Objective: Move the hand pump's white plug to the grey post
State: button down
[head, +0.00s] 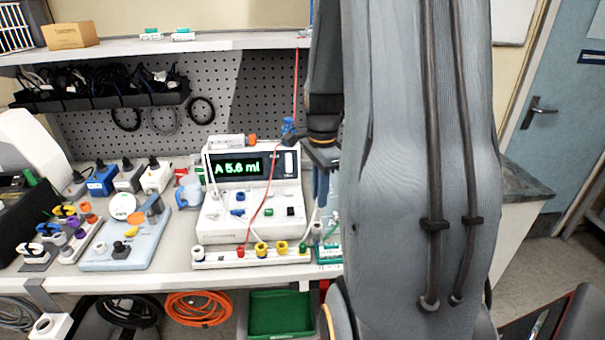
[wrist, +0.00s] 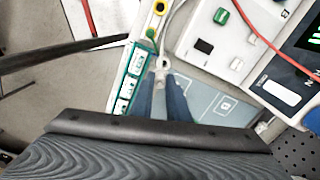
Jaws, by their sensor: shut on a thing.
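My gripper (head: 320,200) reaches down at the right side of the white pump (head: 248,222), partly hidden behind my arm in the head view. In the wrist view its two blue fingers (wrist: 161,82) are closed on a small white plug (wrist: 161,70). A thin pale tube (wrist: 172,40) runs up from the plug. A white strip with coloured posts (head: 220,257) lies in front of the pump. I cannot tell for sure which device is the hand pump.
A green rack with white labels (head: 328,254) stands close by the fingers; it also shows in the wrist view (wrist: 130,76). A red tube (head: 268,190) hangs across the pump front. A pale blue device (head: 105,258) and several small parts fill the bench's left.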

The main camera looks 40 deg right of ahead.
jog(key=shift+w, duration=0.45)
notch_tip(320, 180, down, 5)
jog(key=b, duration=0.4)
jog(key=shift+r, duration=0.2)
jog(key=shift+s, duration=0.1)
jog(key=shift+f, duration=1.25)
dwell(1.6)
jog(key=c, duration=1.2)
grip_release()
jog(key=shift+o, duration=0.2)
